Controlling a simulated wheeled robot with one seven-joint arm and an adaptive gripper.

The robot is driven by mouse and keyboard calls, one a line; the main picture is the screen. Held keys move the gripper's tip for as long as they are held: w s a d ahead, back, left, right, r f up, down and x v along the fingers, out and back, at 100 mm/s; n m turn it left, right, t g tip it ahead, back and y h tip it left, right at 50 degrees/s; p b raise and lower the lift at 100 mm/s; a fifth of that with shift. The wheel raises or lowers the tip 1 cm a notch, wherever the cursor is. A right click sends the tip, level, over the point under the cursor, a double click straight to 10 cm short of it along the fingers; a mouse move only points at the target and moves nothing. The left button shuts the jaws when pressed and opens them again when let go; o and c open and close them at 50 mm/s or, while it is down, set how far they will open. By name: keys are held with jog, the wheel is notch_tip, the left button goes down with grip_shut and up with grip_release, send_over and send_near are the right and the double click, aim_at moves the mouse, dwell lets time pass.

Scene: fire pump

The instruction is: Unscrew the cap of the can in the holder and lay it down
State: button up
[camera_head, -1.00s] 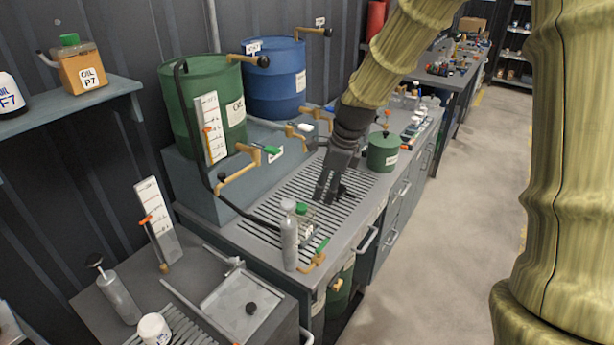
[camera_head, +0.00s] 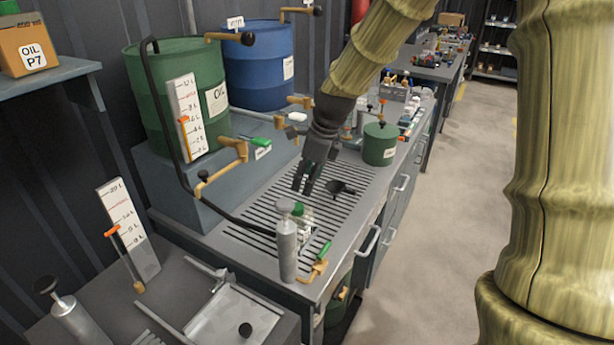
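A small can (camera_head: 305,226) with a green cap (camera_head: 298,208) stands on the slotted drain grate of the bench. A grey metal cylinder (camera_head: 287,250) in front hides part of it, and I cannot make out the holder clearly. The cap sits on the can. My gripper (camera_head: 303,187) points down above the grate, just behind the can and apart from the cap. Its two dark fingers show a gap between them, with nothing seen in it.
A black funnel (camera_head: 341,187) lies right of my gripper. A green pot (camera_head: 380,145) stands behind it. A black hose (camera_head: 238,218) runs from the green drum (camera_head: 150,95) to the grate. A green-handled brass valve (camera_head: 318,262) is at the front edge. Bare grate (camera_head: 270,205) lies left of my gripper.

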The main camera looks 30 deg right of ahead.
aim_at(298, 206)
jog(key=shift+p+x, duration=0.95)
jog(key=shift+x, duration=4.15)
jog(key=c, duration=1.1)
jog(key=o, duration=0.5)
jog(key=shift+c, duration=0.2)
jog(key=c, duration=0.4)
jog(key=shift+c, duration=0.2)
jog(key=shift+r, duration=0.1)
jog(key=shift+d+n+g+y+p, duration=0.1)
jog(key=shift+n+g+y+p, duration=0.35)
jog(key=shift+n+p, duration=1.5)
